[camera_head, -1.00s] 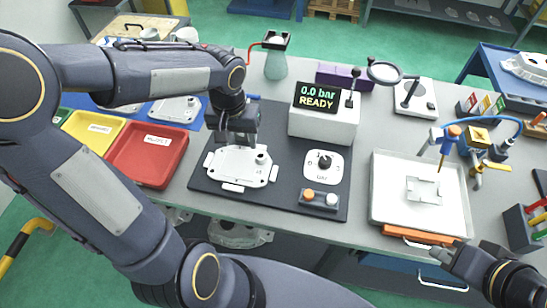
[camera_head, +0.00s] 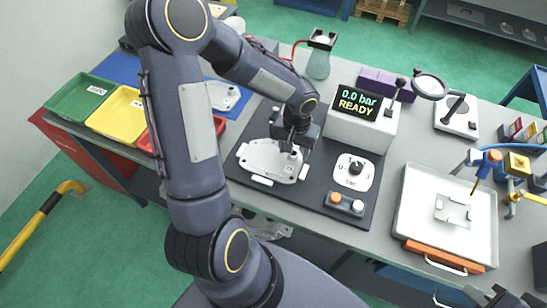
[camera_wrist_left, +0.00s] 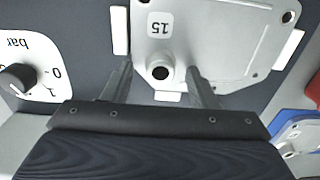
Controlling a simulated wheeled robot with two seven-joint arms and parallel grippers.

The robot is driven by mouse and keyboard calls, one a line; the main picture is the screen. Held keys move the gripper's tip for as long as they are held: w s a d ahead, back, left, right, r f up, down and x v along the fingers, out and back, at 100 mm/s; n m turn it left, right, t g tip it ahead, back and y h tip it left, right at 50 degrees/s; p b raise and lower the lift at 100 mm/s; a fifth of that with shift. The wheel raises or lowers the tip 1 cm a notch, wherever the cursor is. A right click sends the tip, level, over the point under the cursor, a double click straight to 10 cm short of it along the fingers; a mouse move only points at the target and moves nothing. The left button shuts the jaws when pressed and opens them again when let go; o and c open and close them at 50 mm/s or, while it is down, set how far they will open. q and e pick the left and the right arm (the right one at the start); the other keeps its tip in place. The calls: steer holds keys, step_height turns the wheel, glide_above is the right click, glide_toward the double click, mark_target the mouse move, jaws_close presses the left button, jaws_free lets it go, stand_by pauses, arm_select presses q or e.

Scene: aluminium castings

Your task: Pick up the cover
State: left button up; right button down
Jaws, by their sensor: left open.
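The cover, a light grey aluminium casting (camera_head: 262,160), lies flat on the dark mat between small white blocks. In the left wrist view the cover (camera_wrist_left: 215,38) shows a label "15", a round boss with a dark hole, and corner holes. My left gripper (camera_head: 292,146) is over the boss end of the cover. In the left wrist view its two fingers (camera_wrist_left: 160,78) are apart, one on each side of the boss, with nothing held. I cannot tell whether the fingers touch the cover. My right gripper (camera_head: 500,298) is only partly visible at the bottom right edge.
A gauge plate (camera_head: 354,172) and button box (camera_head: 345,204) sit right of the cover. A display box reading "0.0 bar READY" (camera_head: 362,125) stands behind. Coloured bins (camera_head: 118,112) are at left. A white tray (camera_head: 410,215) is at right. Another casting (camera_head: 222,94) lies on a blue mat.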

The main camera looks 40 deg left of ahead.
arm_select(q)
jaws_close()
stand_by(0.3)
steer(key=shift+r, duration=0.1)
